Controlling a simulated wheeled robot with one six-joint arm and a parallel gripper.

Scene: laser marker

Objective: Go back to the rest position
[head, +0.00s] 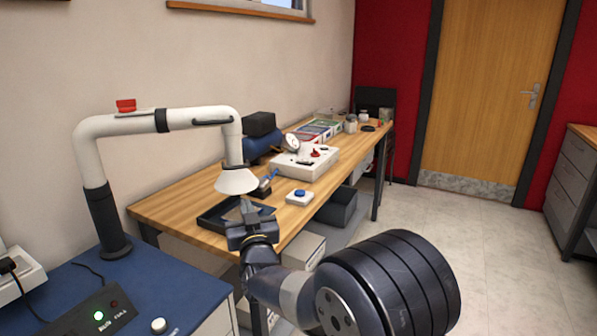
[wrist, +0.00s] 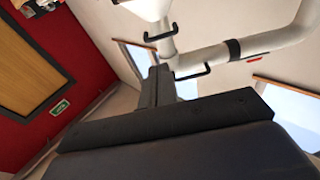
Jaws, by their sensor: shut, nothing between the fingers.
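My gripper (head: 243,208) is raised in front of the wooden workbench (head: 174,208), just below the white hood (head: 237,181) of an extractor arm in the head view. In the wrist view my gripper (wrist: 160,72) has its two dark fingers together, with nothing held between them. The fingers point up toward the hood (wrist: 147,8) and the white extractor pipe (wrist: 276,40). I cannot tell whether the fingertips touch the hood.
The extractor arm (head: 90,155) rises from a blue-topped bench (head: 75,283) at left. The workbench holds a black tray (head: 210,219), a blue-button box (head: 300,197) and a white machine (head: 317,163). Open floor (head: 465,225) lies at right before a wooden door (head: 490,90).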

